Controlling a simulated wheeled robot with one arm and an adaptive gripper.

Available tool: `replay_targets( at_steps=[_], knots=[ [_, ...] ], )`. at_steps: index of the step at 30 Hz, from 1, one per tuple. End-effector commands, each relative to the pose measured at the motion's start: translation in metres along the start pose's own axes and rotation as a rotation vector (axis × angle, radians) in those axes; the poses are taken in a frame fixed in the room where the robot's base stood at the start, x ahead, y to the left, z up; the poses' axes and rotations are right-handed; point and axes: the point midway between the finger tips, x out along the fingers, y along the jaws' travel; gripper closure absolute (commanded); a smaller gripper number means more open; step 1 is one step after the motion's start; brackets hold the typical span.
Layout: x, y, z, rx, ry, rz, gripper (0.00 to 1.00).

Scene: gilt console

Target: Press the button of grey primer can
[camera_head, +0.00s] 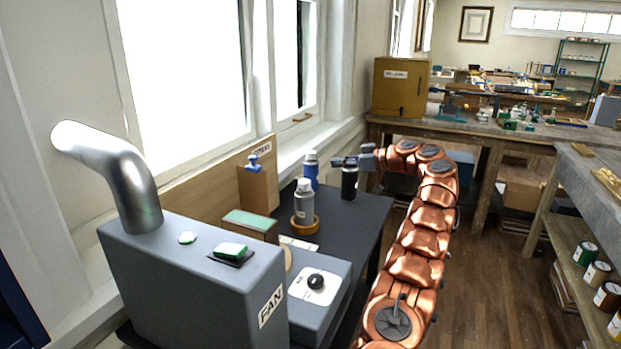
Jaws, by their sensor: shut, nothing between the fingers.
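The grey primer can (304,207) stands upright on a round tan base on the dark table (350,228); its light top faces up. A blue can (310,172) stands behind it, and a black can (348,184) stands to its right. My gripper (336,162) is shut and empty. It points left at about the height of the can tops, to the right of the grey can and apart from it. In this view it overlaps the top of the black can; I cannot tell whether they touch.
A grey fan box (190,290) with a metal duct (120,175) fills the near left. A lower grey box with a black knob (316,282) stands beside it. A wooden board with a blue fitting (256,185) stands left of the cans. Windows line the left wall.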

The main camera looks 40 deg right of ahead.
Motion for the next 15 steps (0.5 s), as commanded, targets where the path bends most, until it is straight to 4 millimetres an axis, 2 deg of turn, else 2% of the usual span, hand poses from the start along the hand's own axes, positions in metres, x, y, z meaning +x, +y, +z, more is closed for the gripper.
replay_targets(
  at_steps=[7, 15],
  knots=[
    [0.013, -0.001, -0.001, 0.001, -0.001, -0.002, 1.00],
    [0.054, 0.001, -0.001, 0.003, -0.002, 0.002, 1.00]
  ],
)
